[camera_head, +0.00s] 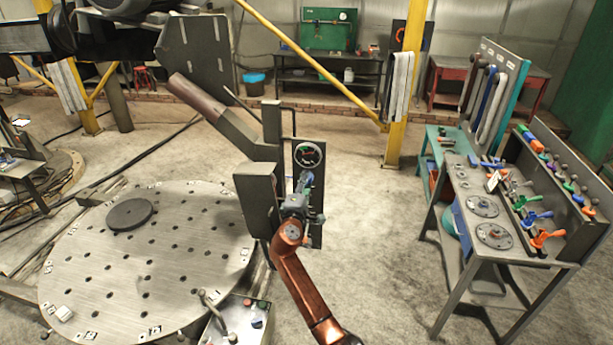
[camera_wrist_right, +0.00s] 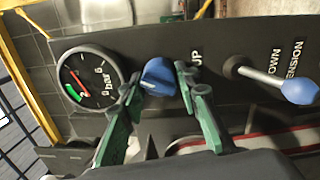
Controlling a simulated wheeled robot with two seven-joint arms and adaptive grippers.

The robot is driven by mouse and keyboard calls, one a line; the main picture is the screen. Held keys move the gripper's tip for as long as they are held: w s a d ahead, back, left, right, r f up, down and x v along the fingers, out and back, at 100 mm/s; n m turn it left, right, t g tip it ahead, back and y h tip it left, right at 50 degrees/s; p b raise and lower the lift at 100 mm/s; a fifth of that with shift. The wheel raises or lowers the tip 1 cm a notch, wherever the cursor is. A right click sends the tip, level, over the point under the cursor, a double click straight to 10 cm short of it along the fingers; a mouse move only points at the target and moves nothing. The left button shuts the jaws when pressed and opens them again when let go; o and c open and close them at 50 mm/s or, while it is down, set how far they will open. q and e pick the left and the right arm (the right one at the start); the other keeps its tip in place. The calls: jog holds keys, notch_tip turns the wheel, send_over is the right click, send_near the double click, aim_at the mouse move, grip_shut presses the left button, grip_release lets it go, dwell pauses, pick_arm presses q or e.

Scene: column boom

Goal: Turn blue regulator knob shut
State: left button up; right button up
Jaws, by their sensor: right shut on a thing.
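The blue regulator knob (camera_wrist_right: 158,77) sits on a dark panel in the right wrist view, beside a round gauge. My right gripper (camera_wrist_right: 156,84) has its green fingers on both sides of the knob and is shut on it. In the head view my right gripper (camera_head: 304,186) is at the upright panel (camera_head: 316,228), below the gauge, and its wrist hides most of the knob. The gauge (camera_wrist_right: 90,77) is marked "bar", with a red needle and a green band; it also shows in the head view (camera_head: 308,154). My left gripper is not in view.
A lever with a blue ball end (camera_wrist_right: 299,90) stands on the panel by the words "DOWN" and "TENSION". A round perforated table (camera_head: 180,262) is at the left. A bench with coloured-handled valves (camera_head: 462,215) is at the right. Open floor (camera_head: 385,235) lies between.

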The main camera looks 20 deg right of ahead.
jog(key=n+p, duration=0.2)
jog(key=shift+r+n, duration=0.1)
jog(key=shift+n, duration=0.3)
jog(key=shift+n+p, duration=1.2)
jog(key=shift+p, duration=0.05)
jog(key=shift+f, duration=0.2)
jog(key=o, duration=1.2)
jog(key=shift+c, duration=0.2)
jog(key=shift+s+a, duration=0.1)
jog(key=shift+s, duration=0.05)
jog(key=v, duration=1.1)
jog(key=shift+s, duration=0.35)
jog(key=shift+a, duration=0.1)
